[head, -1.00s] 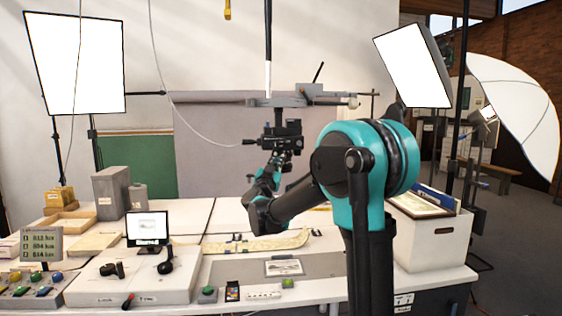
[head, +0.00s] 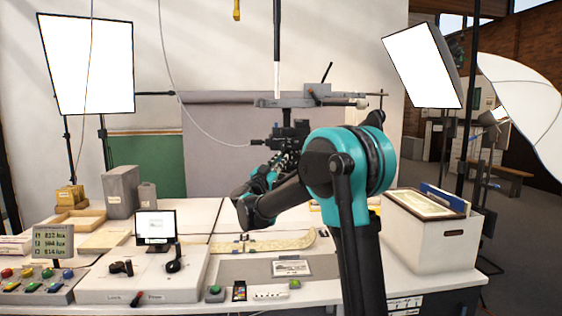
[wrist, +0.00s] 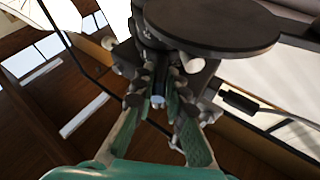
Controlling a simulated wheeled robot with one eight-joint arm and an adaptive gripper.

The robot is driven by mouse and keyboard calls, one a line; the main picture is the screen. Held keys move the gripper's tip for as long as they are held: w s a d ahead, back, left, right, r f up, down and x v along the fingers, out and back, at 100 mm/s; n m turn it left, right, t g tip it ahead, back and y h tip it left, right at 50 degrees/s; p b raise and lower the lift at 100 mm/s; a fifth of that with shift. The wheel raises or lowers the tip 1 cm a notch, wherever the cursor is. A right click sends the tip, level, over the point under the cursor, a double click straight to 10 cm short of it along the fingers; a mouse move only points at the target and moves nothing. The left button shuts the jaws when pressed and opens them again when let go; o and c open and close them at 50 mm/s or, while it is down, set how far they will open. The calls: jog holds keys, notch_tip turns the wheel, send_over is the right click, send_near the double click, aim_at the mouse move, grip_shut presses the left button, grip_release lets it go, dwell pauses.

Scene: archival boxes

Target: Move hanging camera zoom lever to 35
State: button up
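The dark hanging camera (head: 291,134) is mounted under a grey bracket (head: 310,100) on a vertical pole. In the head view my gripper (head: 283,160) is raised just below the camera, partly hidden by my arm. In the wrist view my gripper (wrist: 160,103) points up at the camera's underside, beneath a large dark round plate (wrist: 212,24). Its two green-padded fingers stand apart. A small pale blue tip (wrist: 158,101) shows between the fingers; I cannot tell whether it is the zoom lever or whether they touch it. No zoom scale can be read.
A table below holds a small monitor (head: 155,226), a long pale strip (head: 265,243), grey boxes (head: 121,192) and a button panel (head: 38,287). A white file box (head: 430,235) stands at right. Softbox lights (head: 88,65) flank the camera. A thin cable hangs to its left.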

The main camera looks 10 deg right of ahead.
jog(key=o, duration=0.4)
jog(key=shift+c, duration=0.2)
jog(key=v, duration=1.2)
jog(key=shift+r, duration=0.1)
